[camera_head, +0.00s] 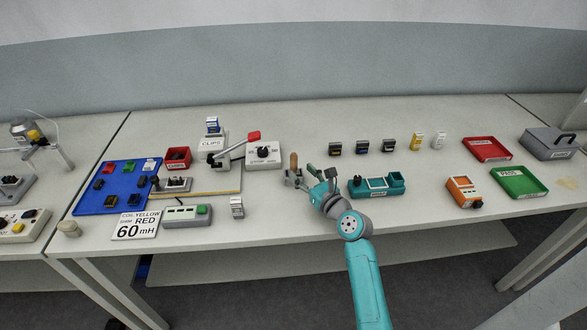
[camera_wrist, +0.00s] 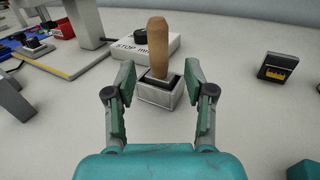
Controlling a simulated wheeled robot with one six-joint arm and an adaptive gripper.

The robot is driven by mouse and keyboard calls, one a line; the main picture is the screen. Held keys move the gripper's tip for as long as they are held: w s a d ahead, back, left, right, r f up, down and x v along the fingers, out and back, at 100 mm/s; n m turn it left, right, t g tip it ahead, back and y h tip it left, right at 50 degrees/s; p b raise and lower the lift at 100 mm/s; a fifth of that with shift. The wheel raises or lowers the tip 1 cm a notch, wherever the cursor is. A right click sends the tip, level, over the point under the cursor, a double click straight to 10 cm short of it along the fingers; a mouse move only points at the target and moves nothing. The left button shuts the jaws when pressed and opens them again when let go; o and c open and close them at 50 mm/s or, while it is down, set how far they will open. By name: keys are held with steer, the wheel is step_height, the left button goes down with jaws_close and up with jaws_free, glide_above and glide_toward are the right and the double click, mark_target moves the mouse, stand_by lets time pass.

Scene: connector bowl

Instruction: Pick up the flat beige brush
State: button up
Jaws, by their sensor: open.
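A light-brown wooden handle (camera_head: 294,160), seemingly the beige brush, stands upright in a small grey metal holder (camera_head: 292,178). In the wrist view the handle (camera_wrist: 158,46) rises from the dark opening of the holder (camera_wrist: 155,97). Its lower end is hidden inside, so its flat part does not show. My gripper (camera_head: 318,170) is open and empty just to the right of the holder in the head view. In the wrist view the fingers of my gripper (camera_wrist: 160,75) are spread, one on each side of the handle, which appears ahead between them.
A white box with a black knob (camera_head: 263,155) stands behind the holder, to its left. A teal fixture (camera_head: 376,187) is to the right of my gripper. Several small dark blocks (camera_head: 362,147) line up behind. The table (camera_head: 300,215) is clear in front.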

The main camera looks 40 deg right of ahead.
mark_target(296, 166)
steer(key=shift+w+d+r, duration=0.1)
steer(key=shift+w+d, duration=0.05)
steer(key=shift+w, duration=1.2)
steer(key=shift+w+d, duration=0.1)
steer(key=shift+w, duration=1.2)
jaws_close()
